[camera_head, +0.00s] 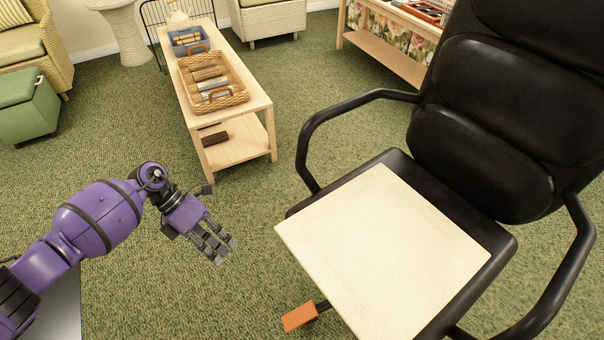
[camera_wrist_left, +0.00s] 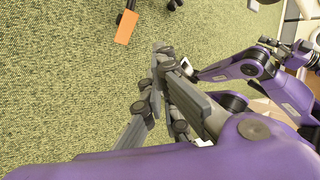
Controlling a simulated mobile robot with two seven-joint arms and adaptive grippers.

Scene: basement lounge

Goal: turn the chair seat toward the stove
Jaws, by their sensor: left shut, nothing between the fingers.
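The black office chair (camera_head: 500,120) stands at the right in the head view, with a padded back and looped armrests. Its cream seat (camera_head: 385,250) has its front edge toward the lower left and its back toward the upper right. No stove is in view. My left gripper (camera_head: 226,251) is left of the seat, apart from the chair, above the carpet. It is shut and empty. It also shows close up in the left wrist view (camera_wrist_left: 160,65). Another purple arm of mine shows at the right there; its gripper's state is unclear.
An orange pad (camera_head: 300,316) juts out below the seat's front. A pale wooden table (camera_head: 245,100) with a wicker basket (camera_head: 243,92) and a blue bin (camera_head: 189,41) stands at the back. A green ottoman (camera_head: 27,105) is at the left. Carpet between gripper and chair is clear.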

